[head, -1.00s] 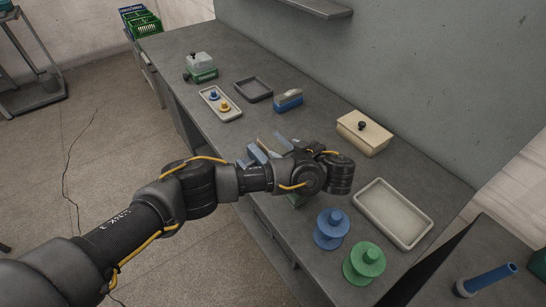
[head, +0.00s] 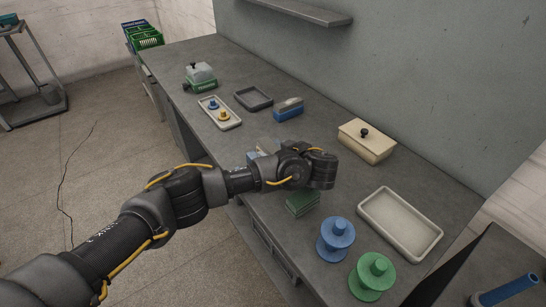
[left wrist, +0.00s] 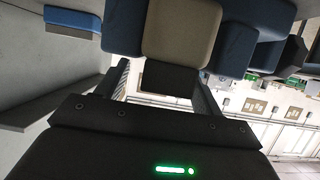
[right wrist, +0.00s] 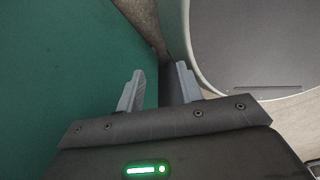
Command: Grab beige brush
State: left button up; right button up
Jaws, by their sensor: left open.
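The beige brush (left wrist: 180,35) shows in the left wrist view as a beige block with a dark part below it. A blue block stands close on each side, the left one (left wrist: 113,25) and the right one (left wrist: 222,40). My left gripper (left wrist: 160,80) is open, its fingers apart on either side of the dark part; I cannot tell whether they touch it. In the head view my left gripper (head: 318,168) and its arm hide most of this group. My right gripper (right wrist: 162,88) is open and empty, outside the head view.
On the grey bench (head: 200,55) are a blue-and-grey block (head: 288,110), a beige lidded box (head: 366,142), a pale tray (head: 364,206), a green block (head: 302,203), a blue spool (head: 336,240) and a green spool (head: 373,277). A shelf (head: 300,12) juts from the wall.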

pick_arm(q)
jog(key=c, duration=1.1)
notch_tip(320, 180, up, 10)
jog(key=p, duration=0.4)
jog(key=shift+p, duration=0.35)
